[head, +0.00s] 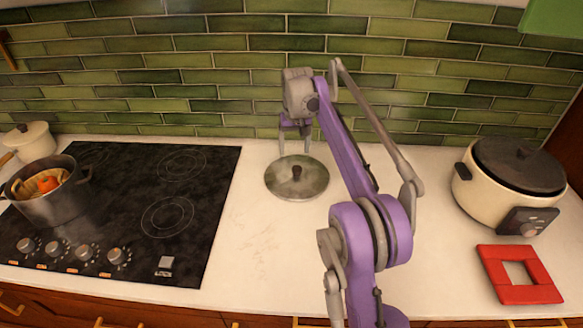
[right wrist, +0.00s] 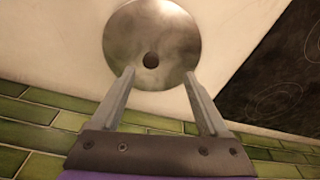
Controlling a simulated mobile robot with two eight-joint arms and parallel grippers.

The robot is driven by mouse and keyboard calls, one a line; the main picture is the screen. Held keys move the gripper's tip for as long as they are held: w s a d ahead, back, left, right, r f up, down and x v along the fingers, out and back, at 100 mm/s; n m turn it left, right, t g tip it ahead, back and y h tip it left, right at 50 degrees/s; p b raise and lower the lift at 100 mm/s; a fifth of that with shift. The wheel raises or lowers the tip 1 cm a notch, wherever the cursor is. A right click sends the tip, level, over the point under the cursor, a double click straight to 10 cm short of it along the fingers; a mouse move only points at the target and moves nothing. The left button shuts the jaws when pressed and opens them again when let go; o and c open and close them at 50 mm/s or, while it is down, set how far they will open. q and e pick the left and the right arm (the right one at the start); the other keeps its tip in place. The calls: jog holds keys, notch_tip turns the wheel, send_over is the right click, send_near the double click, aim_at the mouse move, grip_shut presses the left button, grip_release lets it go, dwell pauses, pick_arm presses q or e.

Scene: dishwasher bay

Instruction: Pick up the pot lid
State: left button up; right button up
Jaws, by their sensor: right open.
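The pot lid (head: 285,184) is a round grey metal disc with a small dark knob (head: 297,171). It lies flat on the white counter, right of the cooktop. My right gripper (head: 295,150) is above the lid's far edge, pointing down, open and empty. In the right wrist view the lid (right wrist: 150,30) is beyond the fingertips, and the knob (right wrist: 151,60) sits between and just past the two fingers (right wrist: 158,76). The head view does not clearly show the gap between fingertips and lid. My left gripper is not in view.
A black cooktop (head: 120,200) with a dark pot of food (head: 60,207) is at left, a cream pot (head: 34,145) behind it. A cream cooker (head: 490,195) and red square frame (head: 500,259) are at right. The green tile wall (head: 230,60) stands close behind.

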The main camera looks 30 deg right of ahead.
jog(key=w+d, duration=0.2)
send_over(297, 168)
jog(key=f, duration=0.3)
jog(key=s+f, duration=0.1)
jog(key=f, duration=0.1)
jog(key=shift+a+f+b, duration=0.2)
jog(key=shift+a+b, duration=0.1)
jog(key=shift+a, duration=0.1)
jog(key=shift+w+d+f, duration=0.15)
jog(key=shift+f, duration=0.85)
jog(key=shift+w+d+f, duration=0.1)
jog(key=shift+w+f, duration=0.05)
jog(key=shift+f, duration=0.9)
jog(key=shift+w+d+f, duration=0.15)
jog(key=shift+f, duration=0.85)
grip_shut()
jog(key=shift+r, duration=0.1)
